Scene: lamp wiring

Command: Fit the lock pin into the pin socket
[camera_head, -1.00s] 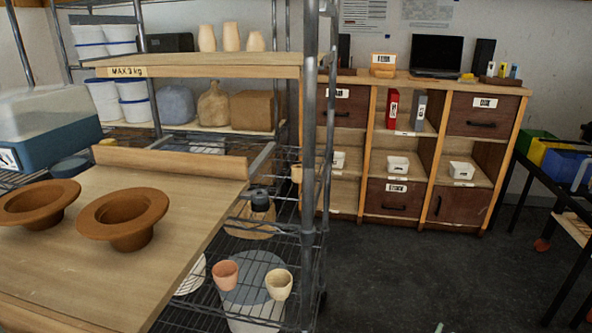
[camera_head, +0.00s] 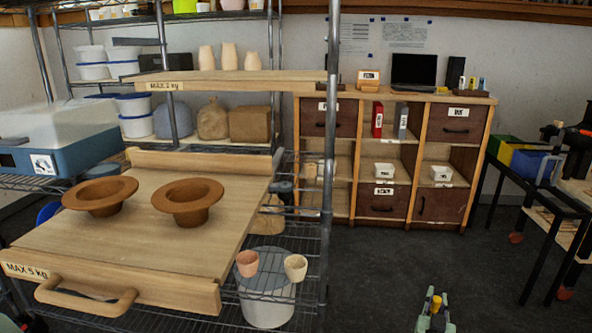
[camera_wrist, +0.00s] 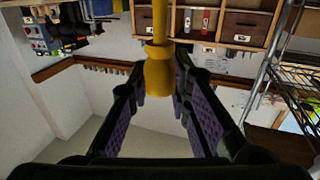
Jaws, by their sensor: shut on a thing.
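The yellow lock pin (camera_wrist: 159,72) stands between the fingertips of my gripper (camera_wrist: 160,82) in the wrist view, with its long thin shaft reaching past the top edge. My gripper is shut on its thicker end. In the head view my gripper (camera_head: 435,318) shows at the bottom, right of centre, over the dark floor, with the yellow pin (camera_head: 436,303) upright in it. I cannot make out the pin socket in either view. The pin is clear of the furniture around it.
A pulled-out wooden shelf (camera_head: 125,240) with two brown bowls and a handle juts out at left from a wire rack (camera_head: 329,200). A wooden cabinet (camera_head: 427,160) stands at the back. A black-legged table (camera_head: 560,210) is at right. The floor between is open.

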